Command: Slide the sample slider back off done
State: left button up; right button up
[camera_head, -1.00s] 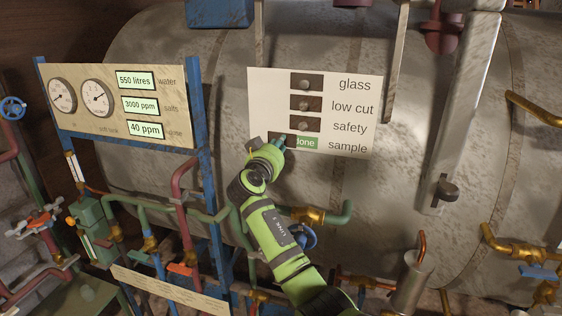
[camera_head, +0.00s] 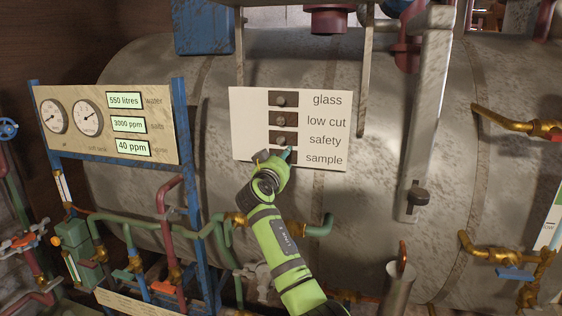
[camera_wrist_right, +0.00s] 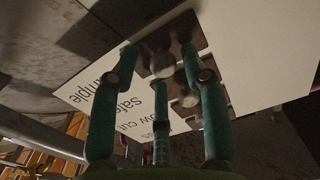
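The white panel (camera_head: 245,125) on the tank carries four labelled rows: glass, low cut, safety and sample. The sample slider (camera_head: 294,160) is a dark plate in the bottom row, mostly hidden by my right gripper (camera_head: 289,152); no green "done" shows beside it. In the right wrist view, my right gripper's teal fingers (camera_wrist_right: 159,50) stand apart. A round grey knob (camera_wrist_right: 163,66), seemingly the sample slider's, shows between them with visible gaps. Whether a finger touches it I cannot tell. My left gripper is not in view.
The safety slider (camera_head: 284,139) sits close above my right gripper. A gauge board (camera_head: 165,125) on a blue frame stands to the left. Pipes and brass valves (camera_head: 235,219) run below the panel. A grey upright bar (camera_head: 425,110) stands to the right.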

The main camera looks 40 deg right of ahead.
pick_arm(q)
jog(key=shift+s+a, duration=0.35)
pick_arm(e)
jog(key=v, duration=1.2)
jog(key=shift+f, duration=0.1)
